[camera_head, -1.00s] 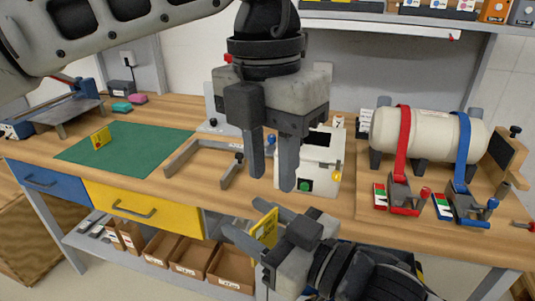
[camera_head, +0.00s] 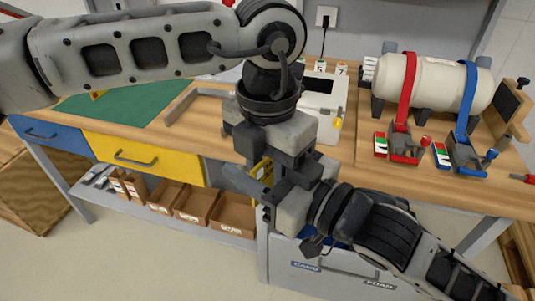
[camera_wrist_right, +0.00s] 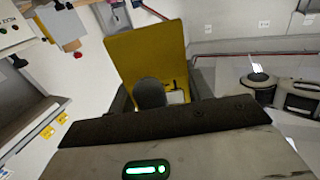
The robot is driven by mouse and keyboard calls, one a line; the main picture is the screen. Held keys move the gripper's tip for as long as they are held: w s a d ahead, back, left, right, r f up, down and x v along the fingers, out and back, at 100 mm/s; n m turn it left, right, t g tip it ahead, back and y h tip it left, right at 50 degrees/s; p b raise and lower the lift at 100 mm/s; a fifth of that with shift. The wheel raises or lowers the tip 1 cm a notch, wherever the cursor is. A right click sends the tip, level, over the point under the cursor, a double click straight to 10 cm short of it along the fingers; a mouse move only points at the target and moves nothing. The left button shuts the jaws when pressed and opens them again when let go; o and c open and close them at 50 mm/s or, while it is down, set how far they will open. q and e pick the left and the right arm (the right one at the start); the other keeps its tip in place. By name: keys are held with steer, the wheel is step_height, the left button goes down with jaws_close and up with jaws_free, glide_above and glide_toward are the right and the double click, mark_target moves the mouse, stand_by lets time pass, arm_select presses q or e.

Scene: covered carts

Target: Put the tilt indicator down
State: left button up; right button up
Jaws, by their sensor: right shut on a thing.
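The tilt indicator (camera_head: 262,168) is a small yellow plate. My right gripper (camera_head: 256,181) is shut on it in front of the bench's front edge, above the lower shelf. In the right wrist view the yellow plate (camera_wrist_right: 150,50) stands up between the fingers, with a dark rounded shape in front of its lower part. My left gripper (camera_head: 268,158) points down right at the plate and the right gripper. Its fingertips overlap them in the picture, so I cannot tell whether it touches or grips the plate.
A grey frame (camera_head: 185,105) and a white box (camera_head: 322,95) stand mid-bench. A strapped cylinder (camera_head: 435,82) is at right. Cardboard bins (camera_head: 200,203) sit below.

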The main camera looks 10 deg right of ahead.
arm_select(q)
jaws_close()
arm_select(e)
steer(key=o, duration=1)
